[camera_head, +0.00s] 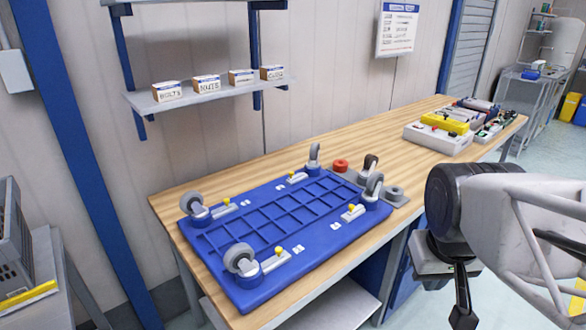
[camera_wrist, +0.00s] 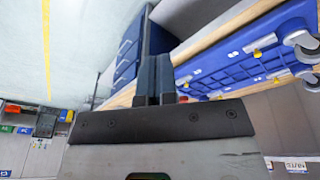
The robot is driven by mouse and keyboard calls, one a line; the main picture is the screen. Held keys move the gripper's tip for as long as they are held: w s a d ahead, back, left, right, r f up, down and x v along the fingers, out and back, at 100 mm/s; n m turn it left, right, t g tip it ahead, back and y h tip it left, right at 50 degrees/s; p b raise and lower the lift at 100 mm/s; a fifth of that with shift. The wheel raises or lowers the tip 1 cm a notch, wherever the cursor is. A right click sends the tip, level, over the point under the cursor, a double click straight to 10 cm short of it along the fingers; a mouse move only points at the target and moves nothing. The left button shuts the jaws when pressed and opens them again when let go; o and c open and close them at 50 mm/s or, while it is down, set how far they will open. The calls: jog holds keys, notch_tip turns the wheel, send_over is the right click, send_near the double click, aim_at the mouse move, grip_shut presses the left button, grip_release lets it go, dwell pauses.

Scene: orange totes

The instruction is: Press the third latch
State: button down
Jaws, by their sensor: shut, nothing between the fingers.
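A blue dolly base (camera_head: 205,270) lies wheels-up on the wooden bench, and part of it shows in the wrist view (camera_wrist: 225,62). Grey casters stand at its corners. Latches with yellow knobs sit beside the casters: back left (camera_head: 227,201), back right (camera_head: 293,174), front left (camera_head: 278,251) and front right (camera_head: 351,209). Small white labels lie near them, too small to read, so I cannot tell which is third. My gripper (camera_head: 463,316) hangs right of the bench, apart from the dolly. Its fingers (camera_wrist: 157,80) are together and empty in the wrist view.
Trays with tools and a yellow item (camera_head: 446,122) stand at the bench's far end. A shelf (camera_head: 210,93) with small boxes hangs above.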

aim_at(289, 179)
jog(key=w+a+r+n+h, duration=0.1)
jog(key=w+a+n, duration=0.3)
jog(key=w, duration=0.6)
jog(key=w+a+r+n+h, duration=0.1)
jog(key=w+a+n, duration=0.3)
jog(key=w, duration=0.7)
jog(key=w+a+r+n+h, duration=0.15)
jog(key=w+a+n, duration=0.25)
jog(key=w, duration=0.6)
jog(key=w+a+f+n, duration=0.4)
jog(key=w+a, duration=0.4)
jog(key=a, duration=0.1)
jog(key=w+a+f+n+t+h, duration=0.1)
jog(key=w+a+f+n, duration=0.3)
jog(key=w+a, duration=0.4)
jog(key=w+a+f+n+t+h, duration=0.1)
jog(key=w+a+f+n, duration=0.3)
jog(key=w+a, duration=0.4)
jog(key=shift+w+a+f, duration=0.15)
jog(key=shift+a+f, duration=0.5)
jog(key=shift+a, duration=0.55)
jog(key=shift+h, duration=0.25)
